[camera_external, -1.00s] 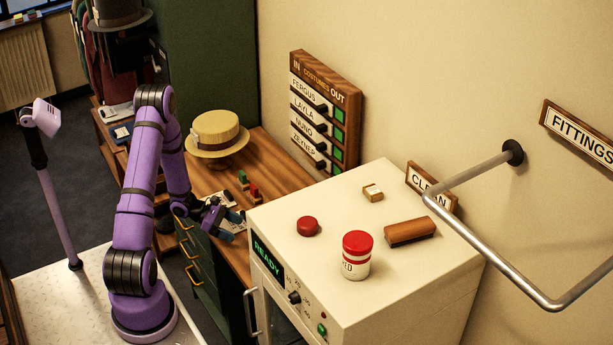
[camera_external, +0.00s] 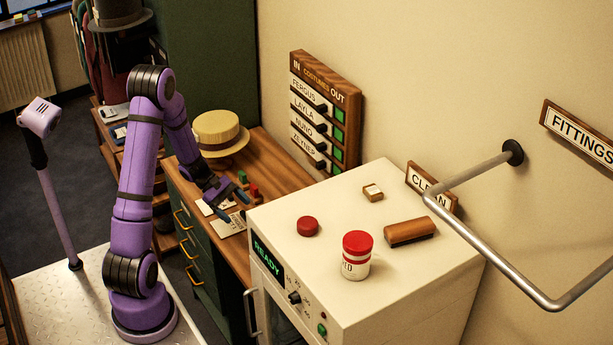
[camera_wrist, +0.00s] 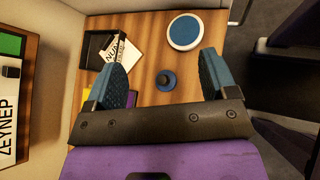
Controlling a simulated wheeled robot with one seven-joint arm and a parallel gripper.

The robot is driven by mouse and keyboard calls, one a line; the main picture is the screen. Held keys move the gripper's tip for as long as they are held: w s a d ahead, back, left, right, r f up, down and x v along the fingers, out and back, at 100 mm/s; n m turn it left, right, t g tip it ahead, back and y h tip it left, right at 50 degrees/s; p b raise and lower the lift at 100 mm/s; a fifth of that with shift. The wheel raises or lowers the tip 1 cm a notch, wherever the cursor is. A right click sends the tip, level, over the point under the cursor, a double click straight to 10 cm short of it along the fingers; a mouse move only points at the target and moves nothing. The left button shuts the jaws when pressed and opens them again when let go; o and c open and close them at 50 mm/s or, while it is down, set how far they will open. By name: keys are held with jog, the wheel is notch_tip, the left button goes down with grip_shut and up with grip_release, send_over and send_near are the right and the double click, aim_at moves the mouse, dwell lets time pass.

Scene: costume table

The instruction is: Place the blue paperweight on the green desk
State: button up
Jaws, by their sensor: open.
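A dark blue knob-like piece (camera_wrist: 166,80), which looks like the blue paperweight, stands on a wooden top between and beyond my fingertips in the wrist view. I cannot make it out in the external view. The green desk (camera_external: 190,235) has green drawer fronts and a wooden top (camera_external: 277,167). My gripper (camera_external: 232,203) is over the desk's front part in the external view. In the wrist view my gripper (camera_wrist: 164,75) has its blue fingers spread wide, with nothing held between them.
A straw hat (camera_external: 219,134) stands at the desk's back left. The white cabinet (camera_external: 400,280) bounds the desk's right side.

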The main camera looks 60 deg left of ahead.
jog(key=s+d+r+m+g+y, duration=0.25)
jog(key=d+r+m, duration=0.35)
jog(key=d+r, duration=0.3)
jog(key=s+d+r+m+t+y, duration=0.1)
jog(key=s+d+r+m+y, duration=0.3)
jog(key=s+r+m, duration=0.3)
jog(key=s+d+r+m+t+y, duration=0.1)
jog(key=s+d+r+m+y, duration=0.3)
jog(key=s+r+m, duration=0.3)
notch_tip(320, 180, up, 4)
jog(key=shift+s+d+f+t, duration=0.15)
jog(key=shift+s+d+t, duration=0.35)
jog(key=shift+s, duration=0.7)
